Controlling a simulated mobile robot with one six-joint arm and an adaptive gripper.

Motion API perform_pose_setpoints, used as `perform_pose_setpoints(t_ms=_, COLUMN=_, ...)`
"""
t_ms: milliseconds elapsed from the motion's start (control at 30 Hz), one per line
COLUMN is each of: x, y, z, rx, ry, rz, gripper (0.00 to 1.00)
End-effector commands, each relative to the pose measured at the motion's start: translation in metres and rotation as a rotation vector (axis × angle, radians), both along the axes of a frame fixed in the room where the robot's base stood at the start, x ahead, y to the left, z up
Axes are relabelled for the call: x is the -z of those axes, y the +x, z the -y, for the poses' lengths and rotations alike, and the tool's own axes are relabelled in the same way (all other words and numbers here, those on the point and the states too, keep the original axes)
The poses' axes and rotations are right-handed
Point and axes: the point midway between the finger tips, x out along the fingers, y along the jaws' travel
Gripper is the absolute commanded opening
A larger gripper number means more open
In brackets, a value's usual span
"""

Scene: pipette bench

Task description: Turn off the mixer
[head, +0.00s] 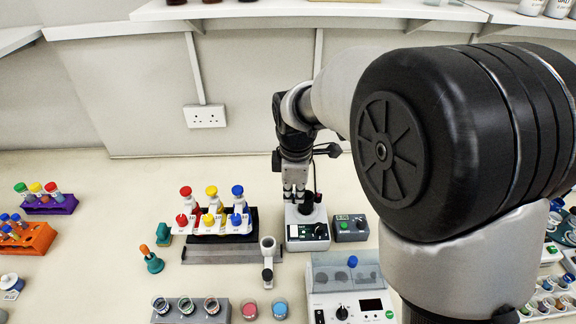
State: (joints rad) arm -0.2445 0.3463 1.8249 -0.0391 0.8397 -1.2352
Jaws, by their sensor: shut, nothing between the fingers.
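What looks like the mixer is a small white device (292,215) with a black cup on top (307,204) and a dark front panel (302,231) carrying a green patch and a black knob. It stands on the bench at the middle of the head view. A small grey box (350,236) with a green button and a dark knob stands close at its right. My gripper (294,196) points down, shut and empty, just above the back left of the white device, beside the black cup. Whether it touches the device I cannot tell.
A white rack (218,227) with red, yellow and blue capped tubes stands left. A grey pipette-like stand (267,253) is in front left. A white machine with a clear lid (345,303) is in front right. Shelves (300,12) hang above. My arm hides much of the right side.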

Motion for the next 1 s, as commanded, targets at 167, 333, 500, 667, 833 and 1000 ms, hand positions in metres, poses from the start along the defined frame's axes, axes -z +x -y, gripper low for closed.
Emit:
perform_pose_setpoints(t_ms=167, x=0.011, y=0.008, z=-0.007, rx=-0.066, ry=-0.011, rz=-0.011, gripper=0.0)
perform_pose_setpoints(t_ms=333, x=0.013, y=0.009, z=-0.008, rx=-0.073, ry=-0.012, rz=-0.012, gripper=0.0)
perform_pose_setpoints(t_ms=500, x=0.013, y=0.009, z=-0.008, rx=-0.072, ry=-0.012, rz=-0.012, gripper=0.0)
perform_pose_setpoints(t_ms=667, x=0.023, y=0.009, z=-0.007, rx=-0.071, ry=-0.013, rz=-0.014, gripper=0.0)
perform_pose_setpoints(t_ms=833, x=0.054, y=0.012, z=-0.007, rx=-0.07, ry=-0.013, rz=-0.016, gripper=0.0)
perform_pose_setpoints(t_ms=1000, x=0.091, y=0.017, z=-0.007, rx=-0.069, ry=-0.013, rz=-0.016, gripper=0.0)
